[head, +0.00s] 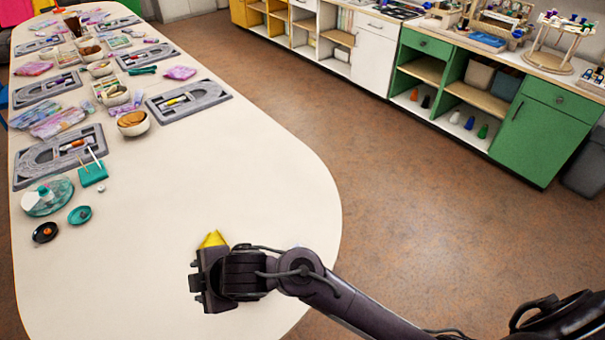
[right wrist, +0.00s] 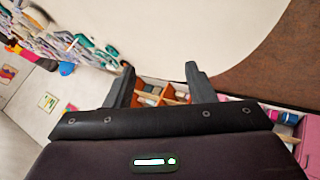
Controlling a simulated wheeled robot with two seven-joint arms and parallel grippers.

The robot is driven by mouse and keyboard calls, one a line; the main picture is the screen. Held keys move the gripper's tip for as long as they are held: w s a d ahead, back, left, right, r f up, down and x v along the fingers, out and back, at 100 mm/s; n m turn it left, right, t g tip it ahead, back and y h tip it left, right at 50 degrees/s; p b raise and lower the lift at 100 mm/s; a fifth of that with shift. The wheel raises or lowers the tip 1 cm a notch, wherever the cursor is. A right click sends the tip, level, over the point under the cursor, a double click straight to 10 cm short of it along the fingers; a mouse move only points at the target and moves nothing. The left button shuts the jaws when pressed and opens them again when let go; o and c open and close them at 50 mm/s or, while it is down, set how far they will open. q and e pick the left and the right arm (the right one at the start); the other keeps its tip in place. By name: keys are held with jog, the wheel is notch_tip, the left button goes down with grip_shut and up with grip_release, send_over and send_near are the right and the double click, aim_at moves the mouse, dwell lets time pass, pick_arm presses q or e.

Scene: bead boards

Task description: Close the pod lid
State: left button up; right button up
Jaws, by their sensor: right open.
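No thing is clearly recognisable as the pod or its lid. A round clear-teal container (head: 47,197) with white in it sits at the left of the white table, and I cannot tell whether it is the pod. A yellow piece (head: 212,239) shows just behind my right gripper (head: 196,276), which partly hides it; I cannot tell what it is. My right gripper is over the near end of the table. In the right wrist view its two fingers (right wrist: 160,72) stand apart with nothing held between them. My left gripper is out of view.
Grey bead boards (head: 189,99), bowls (head: 133,123) and bags crowd the far part of the table (head: 240,180). A small teal dish (head: 79,214), a dark dish (head: 45,232) and a teal block (head: 92,175) lie at left. The table's middle is clear. Green cabinets (head: 540,135) stand across the floor.

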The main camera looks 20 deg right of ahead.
jog(key=s+d+f+m+g+h, duration=0.1)
jog(key=s+d+f+m+h, duration=0.15)
jog(key=d+m, duration=0.4)
jog(key=s+d+f+m+g+h+b, duration=0.1)
jog(key=s+d+m, duration=0.3)
jog(key=d, duration=0.6)
jog(key=s+d+f+m+h, duration=0.25)
jog(key=d+m, duration=0.25)
jog(key=d, duration=0.4)
jog(key=s+f+b, duration=0.1)
jog(key=f+b, duration=0.2)
jog(key=f, duration=1)
jog(key=s+f+g+b, duration=0.1)
jog(key=f+b, duration=0.3)
jog(key=f, duration=0.9)
jog(key=s+f+b, duration=0.3)
jog(key=f, duration=1)
jog(key=shift+s+d+f+g, duration=0.2)
jog(key=shift+d+g, duration=0.1)
jog(key=shift+g, duration=0.1)
jog(key=shift+m, duration=0.25)
